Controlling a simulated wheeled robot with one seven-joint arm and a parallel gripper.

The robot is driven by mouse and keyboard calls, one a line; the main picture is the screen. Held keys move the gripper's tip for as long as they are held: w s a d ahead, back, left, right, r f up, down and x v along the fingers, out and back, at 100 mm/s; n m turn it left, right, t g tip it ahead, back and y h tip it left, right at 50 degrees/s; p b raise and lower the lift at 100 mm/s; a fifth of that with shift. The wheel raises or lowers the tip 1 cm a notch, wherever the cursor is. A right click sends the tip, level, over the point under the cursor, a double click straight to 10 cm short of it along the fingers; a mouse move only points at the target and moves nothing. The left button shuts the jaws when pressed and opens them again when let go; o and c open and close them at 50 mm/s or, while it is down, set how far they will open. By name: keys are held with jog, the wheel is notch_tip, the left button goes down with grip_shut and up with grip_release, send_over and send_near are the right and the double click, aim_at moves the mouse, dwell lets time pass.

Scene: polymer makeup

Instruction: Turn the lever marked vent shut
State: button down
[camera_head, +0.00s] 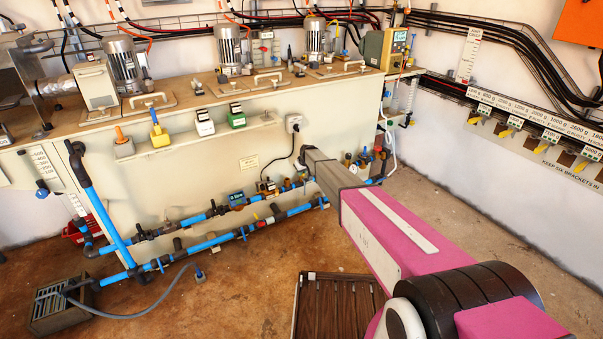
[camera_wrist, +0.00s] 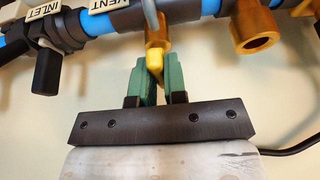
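In the wrist view a white label reading VENT (camera_wrist: 104,4) shows upside down on a blue pipe at the top edge. Just right of it, a yellow lever (camera_wrist: 155,62) points down from a brass-coloured fitting with a grey stem. My gripper (camera_wrist: 159,68) has its two green fingers on either side of the yellow lever's end, with little gap seen, and looks shut on it. The lever's tip is partly hidden between the fingers. In the head view my arm hides the gripper and this lever.
A black lever (camera_wrist: 47,70) hangs by the INLET label (camera_wrist: 44,9) to the left in the wrist view. A brass outlet (camera_wrist: 255,30) is at the right. A black cable (camera_wrist: 290,150) runs beside the gripper. Blue pipes (camera_head: 205,243) run along the bench front.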

jog(key=shift+m, duration=0.3)
jog(key=m, duration=0.2)
jog(key=m+h, duration=0.1)
jog(key=shift+a+m+t+h, duration=0.1)
jog(key=shift+m+t+h, duration=0.2)
jog(key=shift+m, duration=0.1)
jog(key=m+h, duration=0.1)
jog(key=m, duration=0.3)
jog(key=shift+a+m+h, duration=0.1)
jog(key=shift+m+h, duration=0.2)
jog(key=shift+h, duration=0.1)
jog(key=m, duration=0.2)
jog(key=m+h, duration=0.1)
jog(key=m, duration=0.1)
jog(key=shift+g+h, duration=0.3)
jog(key=shift+g, duration=0.1)
jog(key=shift+m+g+h, duration=0.3)
jog(key=shift+m, duration=0.95)
jog(key=shift+m+g+h, duration=0.3)
jog(key=shift+m, duration=0.95)
jog(key=shift+a, duration=0.1)
jog(key=c, duration=1.2)
grip_release()
jog(key=shift+o, duration=0.2)
jog(key=shift+r, duration=0.1)
